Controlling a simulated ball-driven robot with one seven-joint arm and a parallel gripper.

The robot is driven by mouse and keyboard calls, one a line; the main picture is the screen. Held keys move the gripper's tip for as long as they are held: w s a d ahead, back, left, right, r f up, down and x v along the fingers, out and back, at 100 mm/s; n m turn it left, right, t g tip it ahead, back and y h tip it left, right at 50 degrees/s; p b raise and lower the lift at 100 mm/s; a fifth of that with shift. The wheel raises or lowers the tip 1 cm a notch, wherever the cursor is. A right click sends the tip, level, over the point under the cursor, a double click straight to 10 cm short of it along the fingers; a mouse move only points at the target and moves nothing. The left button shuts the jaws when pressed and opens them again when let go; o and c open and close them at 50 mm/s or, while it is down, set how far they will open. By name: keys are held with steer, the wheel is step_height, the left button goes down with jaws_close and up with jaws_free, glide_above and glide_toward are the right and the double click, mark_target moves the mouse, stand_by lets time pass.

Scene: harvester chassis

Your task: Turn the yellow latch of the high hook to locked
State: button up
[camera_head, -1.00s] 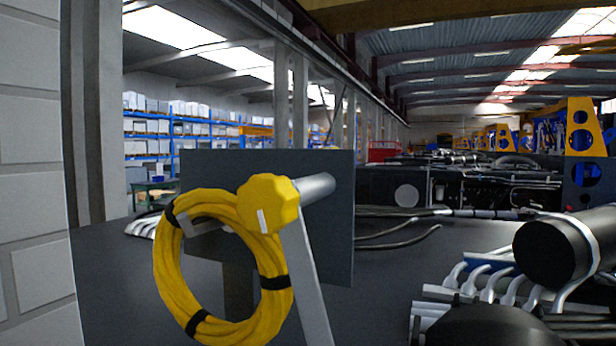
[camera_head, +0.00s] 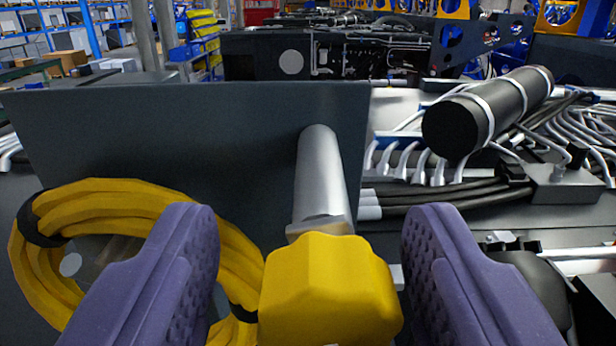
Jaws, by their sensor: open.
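The yellow latch (camera_head: 328,290) is a faceted knob at the near end of a grey metal cylinder (camera_head: 322,180). The cylinder sticks out from a dark upright plate (camera_head: 200,130). My gripper (camera_head: 312,235) is open, with one purple finger on each side of the latch. The latch is between the fingers, low in the view, with a gap visible at the right; at the left its edge lies close to the finger in the picture. A coiled yellow cable (camera_head: 40,260) hangs to the left, partly hidden by the left finger. The white mark on the latch is not visible now.
A black cylinder (camera_head: 485,112) with white straps lies at the right, among white and black cables (camera_head: 430,185). A dark machine block (camera_head: 320,55) stands farther back. Shelving with boxes is at the far left.

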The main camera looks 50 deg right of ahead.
steer(key=shift+s+d, duration=0.15)
steer(key=shift+d, duration=0.1)
